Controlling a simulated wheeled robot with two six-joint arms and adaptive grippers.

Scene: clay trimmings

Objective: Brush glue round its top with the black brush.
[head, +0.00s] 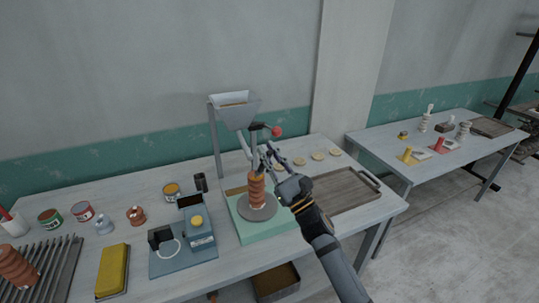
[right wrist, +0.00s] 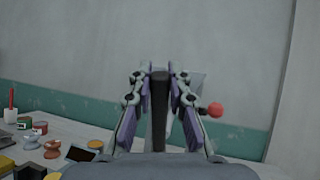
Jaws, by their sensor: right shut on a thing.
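A ribbed orange-brown clay piece (head: 257,187) stands upright on a grey disc (head: 258,208) on a pale green base. My right gripper (head: 257,150) is just above the piece's top and covers part of it. In the right wrist view, my gripper (right wrist: 160,78) is shut on a dark upright bar (right wrist: 160,112), which looks like the black brush's handle. The bristles are hidden, so I cannot tell whether they touch the clay. My left gripper is not in view.
A hopper (head: 235,108) on a post stands close behind my gripper, with a red-knobbed lever (head: 277,131) beside it. A blue device (head: 184,250), a yellow sponge (head: 112,270) and small tins (head: 83,211) lie left. A wooden tray (head: 340,191) lies right.

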